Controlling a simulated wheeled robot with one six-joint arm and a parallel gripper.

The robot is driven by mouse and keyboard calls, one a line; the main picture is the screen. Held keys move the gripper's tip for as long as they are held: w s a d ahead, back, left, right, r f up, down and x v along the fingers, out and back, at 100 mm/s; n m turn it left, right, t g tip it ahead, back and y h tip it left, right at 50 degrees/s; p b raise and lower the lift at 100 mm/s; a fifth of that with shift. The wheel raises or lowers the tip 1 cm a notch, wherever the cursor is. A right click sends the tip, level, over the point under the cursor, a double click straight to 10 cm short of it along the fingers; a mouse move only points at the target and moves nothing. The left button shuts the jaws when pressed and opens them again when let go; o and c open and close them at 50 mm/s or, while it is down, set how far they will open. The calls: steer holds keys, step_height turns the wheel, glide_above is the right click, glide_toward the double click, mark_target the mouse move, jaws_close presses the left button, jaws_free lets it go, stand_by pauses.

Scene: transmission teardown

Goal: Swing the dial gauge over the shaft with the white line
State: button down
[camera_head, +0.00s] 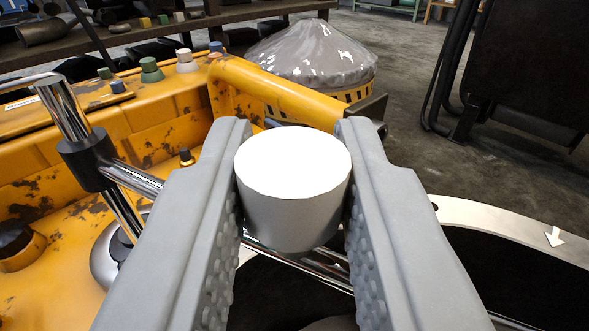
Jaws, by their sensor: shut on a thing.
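My gripper (293,190) comes in from the bottom, its two grey fingers shut on a short pale cylinder with a blank white top. This cylinder (292,160) seems to be the dial gauge; no markings or needle show on it. A chrome stand (62,105) with a black clamp (86,160) rises at the left. A chrome rod (135,180) runs from the clamp toward the cylinder, passing behind the left finger. More chrome rod (320,262) shows below the cylinder, between the fingers. I cannot make out a shaft with a white line.
A worn yellow housing (150,110) with several coloured knobs fills the left. A pale curved rim (500,222) with a white arrow (554,237) borders a dark area at lower right. A grey covered drum (315,55) stands behind. Open floor (520,170) lies at the right.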

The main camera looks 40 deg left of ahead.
steer(key=shift+w+a+r+n+g+y, duration=0.1)
steer(key=shift+w+n+g+y, duration=0.4)
steer(key=shift+g+y, duration=0.1)
steer(key=c, duration=1.3)
jaws_free()
steer(key=shift+w+a, duration=0.1)
steer(key=shift+o, duration=0.2)
steer(key=v, duration=1.7)
